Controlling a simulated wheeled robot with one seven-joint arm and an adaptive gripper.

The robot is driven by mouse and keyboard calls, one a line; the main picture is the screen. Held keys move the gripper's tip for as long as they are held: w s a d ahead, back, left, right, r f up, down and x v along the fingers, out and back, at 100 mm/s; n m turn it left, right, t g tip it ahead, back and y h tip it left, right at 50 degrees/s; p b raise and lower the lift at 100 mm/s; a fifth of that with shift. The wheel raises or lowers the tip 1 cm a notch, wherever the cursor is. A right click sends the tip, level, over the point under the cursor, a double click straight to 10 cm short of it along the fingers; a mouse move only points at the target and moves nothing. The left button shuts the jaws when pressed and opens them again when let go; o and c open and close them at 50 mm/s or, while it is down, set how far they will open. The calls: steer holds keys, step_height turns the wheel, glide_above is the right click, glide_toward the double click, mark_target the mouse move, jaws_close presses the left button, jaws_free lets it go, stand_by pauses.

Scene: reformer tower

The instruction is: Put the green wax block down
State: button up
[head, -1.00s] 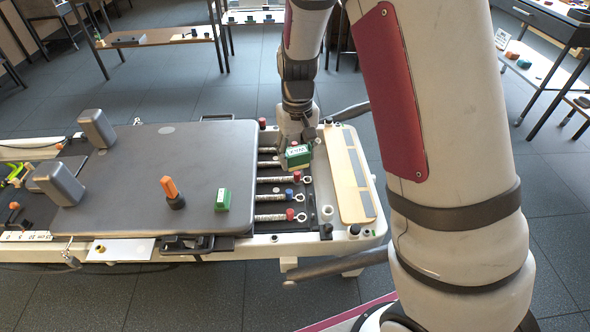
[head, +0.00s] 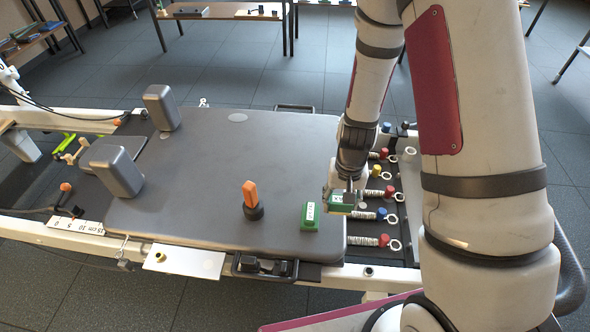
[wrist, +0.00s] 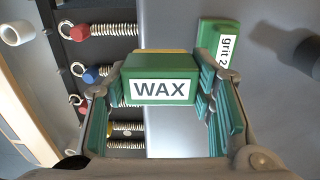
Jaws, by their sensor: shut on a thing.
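The green wax block (wrist: 160,80) has a white label reading WAX and sits between the finger pads of my gripper (wrist: 160,100) in the wrist view. My gripper is shut on it. In the head view my gripper (head: 343,192) holds the wax block (head: 340,203) near the right edge of the grey padded carriage (head: 180,215), just above the springs. Whether the block touches anything below cannot be told. A second green block (head: 310,217), labelled grit in the wrist view (wrist: 220,50), rests on the carriage just left of the held one.
An orange-handled tool (head: 252,200) stands upright on the carriage. Two grey shoulder rests (head: 118,170) are at its left. Springs with coloured ends (head: 368,240) lie right of the carriage. A white plate (head: 186,261) is at the front edge. The carriage's middle is clear.

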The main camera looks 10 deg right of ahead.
steer(key=w+a+b, duration=0.1)
steer(key=w, duration=0.4)
steer(key=w+f+b, duration=0.1)
steer(key=w, duration=0.5)
steer(key=w+a+f+b, duration=0.1)
steer(key=w, duration=0.4)
steer(key=shift+w+a+f, duration=0.1)
steer(key=shift+w+a, duration=0.1)
steer(key=shift+a, duration=0.1)
steer(key=shift+f+b, duration=1.15)
steer(key=shift+f, duration=0.65)
steer(key=shift+r, duration=0.1)
steer(key=o, duration=0.6)
steer(key=shift+f, duration=0.2)
steer(key=o, duration=0.4)
steer(key=shift+o, duration=0.2)
steer(key=shift+r, duration=0.1)
